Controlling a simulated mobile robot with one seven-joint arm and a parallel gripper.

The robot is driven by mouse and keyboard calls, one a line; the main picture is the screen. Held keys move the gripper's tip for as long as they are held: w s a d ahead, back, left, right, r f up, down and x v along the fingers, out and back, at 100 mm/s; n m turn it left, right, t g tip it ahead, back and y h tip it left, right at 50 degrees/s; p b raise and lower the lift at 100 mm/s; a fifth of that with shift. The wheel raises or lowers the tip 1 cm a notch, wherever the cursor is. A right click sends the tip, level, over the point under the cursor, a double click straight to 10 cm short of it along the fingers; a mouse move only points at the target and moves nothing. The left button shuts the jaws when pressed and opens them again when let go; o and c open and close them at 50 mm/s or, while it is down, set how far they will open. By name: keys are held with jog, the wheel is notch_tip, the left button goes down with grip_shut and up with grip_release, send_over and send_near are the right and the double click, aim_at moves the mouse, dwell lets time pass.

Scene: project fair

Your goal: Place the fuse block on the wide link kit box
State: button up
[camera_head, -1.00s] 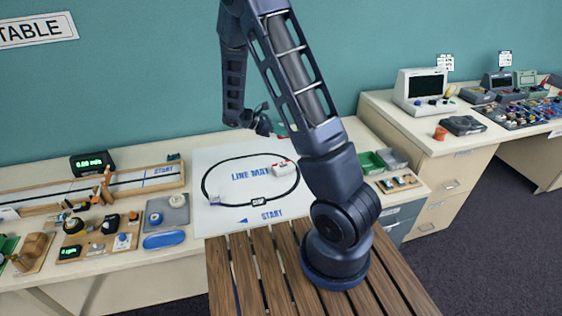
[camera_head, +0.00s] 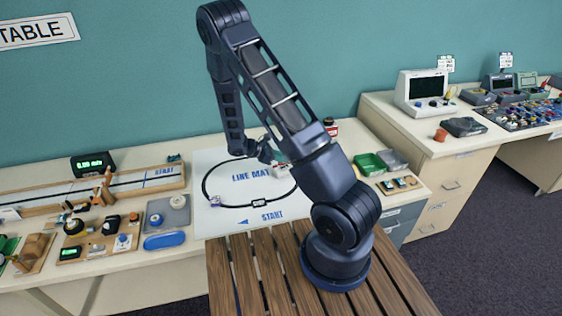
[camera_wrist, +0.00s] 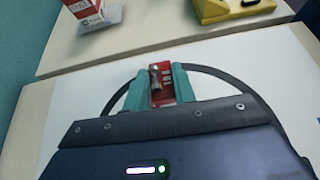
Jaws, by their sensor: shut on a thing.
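My gripper (camera_wrist: 160,82) has teal fingers and is shut on a small red block with a metal part on top (camera_wrist: 162,86), which I take to be the fuse block. A red and white box (camera_wrist: 89,11) stands beyond the mat at the upper left of the wrist view. No label is readable, so I cannot tell which thing is the wide link kit box.
The white line mat (camera_head: 225,223) has a black loop. A yellow object (camera_wrist: 230,8) lies at the wrist view's upper right. Green (camera_head: 370,163) and grey bins stand right of my arm. A red and dark item (camera_head: 330,127) is behind my arm. Boards and devices fill the left counter.

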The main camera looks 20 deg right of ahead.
jog(key=shift+f, duration=0.95)
jog(key=shift+f, duration=0.1)
jog(key=o, duration=1)
